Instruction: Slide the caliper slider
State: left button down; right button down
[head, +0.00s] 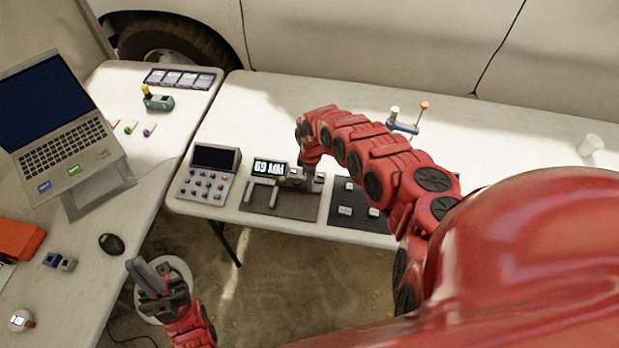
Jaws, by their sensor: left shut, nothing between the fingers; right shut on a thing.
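The caliper (258,190) lies on a dark mat (290,208) on the table, with its two jaws pointing toward the front edge. Its display (270,168) reads 69 MM. My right gripper (296,178) is at the right part of the caliper, shut on the caliper slider; my red arm above partly hides the grip. My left gripper (142,268) is shut and empty, low at the left, in front of the gap between the two tables and away from the caliper.
A grey keypad device (209,174) stands just left of the mat. Another dark mat (343,222) with small blocks lies to the right. A laptop (62,135), a black mouse (111,244) and small items fill the left table. The right table's back area is mostly clear, with a white cup (590,145).

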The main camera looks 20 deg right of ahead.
jog(key=c, duration=0.5)
grip_release()
jog(key=shift+w+r, duration=0.1)
jog(key=shift+r, duration=0.45)
notch_tip(320, 180, up, 16)
jog(key=shift+r, duration=0.15)
jog(key=shift+b, duration=0.3)
